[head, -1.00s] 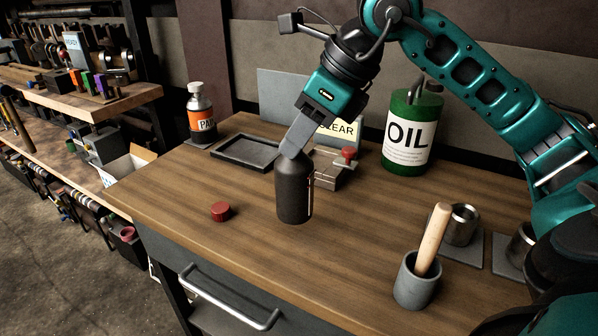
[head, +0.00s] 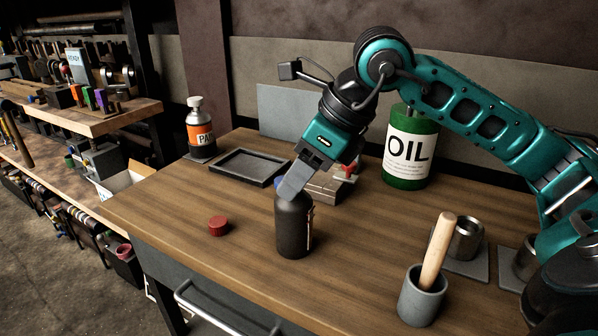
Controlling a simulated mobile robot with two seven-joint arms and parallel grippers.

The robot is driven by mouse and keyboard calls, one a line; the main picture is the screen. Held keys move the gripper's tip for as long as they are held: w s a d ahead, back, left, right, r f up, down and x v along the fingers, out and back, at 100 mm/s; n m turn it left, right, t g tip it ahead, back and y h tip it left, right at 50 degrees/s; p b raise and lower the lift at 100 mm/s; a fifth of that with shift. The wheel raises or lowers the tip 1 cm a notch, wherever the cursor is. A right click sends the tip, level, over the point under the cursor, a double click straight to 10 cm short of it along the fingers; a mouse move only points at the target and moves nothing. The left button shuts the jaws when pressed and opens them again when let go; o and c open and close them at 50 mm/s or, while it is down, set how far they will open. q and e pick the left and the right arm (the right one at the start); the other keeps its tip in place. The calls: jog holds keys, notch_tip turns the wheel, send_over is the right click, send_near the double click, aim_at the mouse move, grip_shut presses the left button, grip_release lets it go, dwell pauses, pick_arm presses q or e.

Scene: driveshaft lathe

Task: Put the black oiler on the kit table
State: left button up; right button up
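The black oiler (head: 294,228), a dark bottle with a bit of blue at its top, is upright over the front middle of the wooden bench (head: 180,215). My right gripper (head: 291,188) comes down from the upper right, tilted, with its fingers around the oiler's top; it appears shut on it. I cannot tell whether the oiler's base touches the bench. No surface is labelled as the kit table; another wooden table (head: 105,122) stands at the left with a READY sign (head: 76,66). My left gripper is not in view.
A red cap (head: 218,226) lies left of the oiler. A black tray (head: 246,168), an orange-labelled bottle (head: 201,130) and a green OIL can (head: 408,152) stand behind. A grey cup with a wooden handle (head: 421,297) and a metal cup (head: 466,238) stand at the right.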

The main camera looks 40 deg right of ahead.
jog(key=shift+o, duration=0.3)
jog(key=shift+r, duration=0.15)
jog(key=shift+s+d+r, duration=0.1)
jog(key=shift+r, duration=0.15)
jog(key=p+v, duration=0.2)
jog(key=v, duration=0.9)
jog(key=shift+s+r, duration=0.15)
jog(key=shift+r, duration=0.05)
jog(key=shift+f, duration=0.1)
jog(key=b+x, duration=0.2)
jog(key=x, duration=1.1)
jog(key=shift+s+d, duration=0.1)
jog(key=shift+d, duration=0.05)
notch_tip(320, 180, up, 4)
jog(key=shift+f+p, duration=0.25)
jog(key=shift+p, duration=0.45)
jog(key=shift+r, duration=0.5)
